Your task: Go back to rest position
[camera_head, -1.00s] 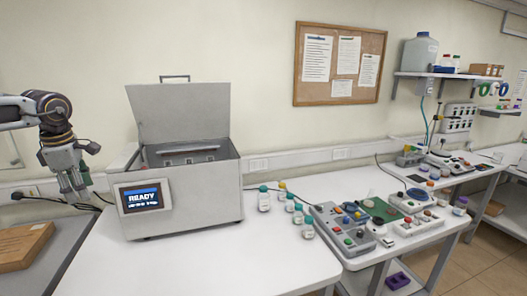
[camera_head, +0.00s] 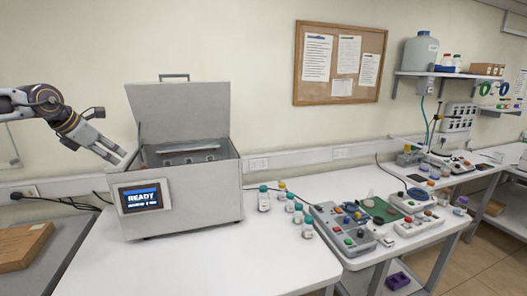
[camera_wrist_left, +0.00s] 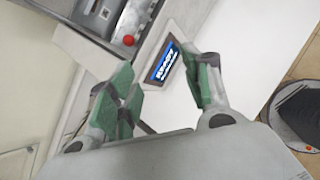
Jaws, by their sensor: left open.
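My left gripper (camera_head: 116,156) is open and empty in the head view, just left of the grey testing machine (camera_head: 195,205) and a little above its left edge. Its fingers point down and to the right. In the left wrist view the left gripper (camera_wrist_left: 163,92) shows its green-padded fingers spread apart with nothing between them. The machine's lid (camera_head: 180,112) stands open, and its screen (camera_head: 142,198) reads READY. The screen also shows beyond the fingers in the left wrist view (camera_wrist_left: 165,66). My right gripper is not in view.
Several small bottles (camera_head: 264,199) stand right of the machine on the white table (camera_head: 255,262). Control boxes (camera_head: 341,229) sit farther right. A brown box (camera_head: 22,246) lies at the far left. The front of the table is clear.

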